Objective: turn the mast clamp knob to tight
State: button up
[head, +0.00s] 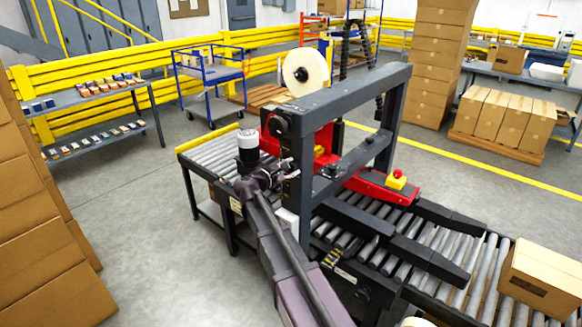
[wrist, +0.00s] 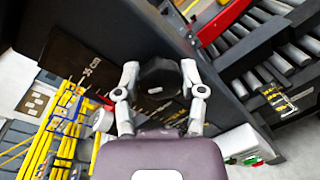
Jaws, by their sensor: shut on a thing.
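The mast clamp knob (wrist: 160,77) is a black, many-sided knob in the middle of the wrist view, in front of a dark mast plate. My gripper (wrist: 160,74) has one grey finger on each side of it, shut on the knob. In the head view my gripper (head: 284,168) is at the left post of the dark machine frame (head: 345,97), and the knob is mostly hidden there by the gripper. White marks (wrist: 92,66) show on the plate left of the knob. I cannot read the knob's turn position.
A roller conveyor (head: 480,275) runs under the frame, with a carton (head: 541,278) at the right end. A red tape head with a yellow-based stop button (head: 396,180) sits inside. A tape roll (head: 304,74) is on top. Open floor lies left of the conveyor.

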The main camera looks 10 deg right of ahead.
jog(key=m, duration=0.5)
jog(key=shift+y+p, duration=0.3)
jog(key=shift+p, duration=0.05)
jog(key=m+t, duration=0.1)
jog(key=m, duration=0.4)
jog(key=shift+y, duration=0.3)
jog(key=shift+m, duration=0.3)
jog(key=o, duration=1.1)
jog(key=shift+d, duration=0.1)
jog(key=shift+o, duration=0.2)
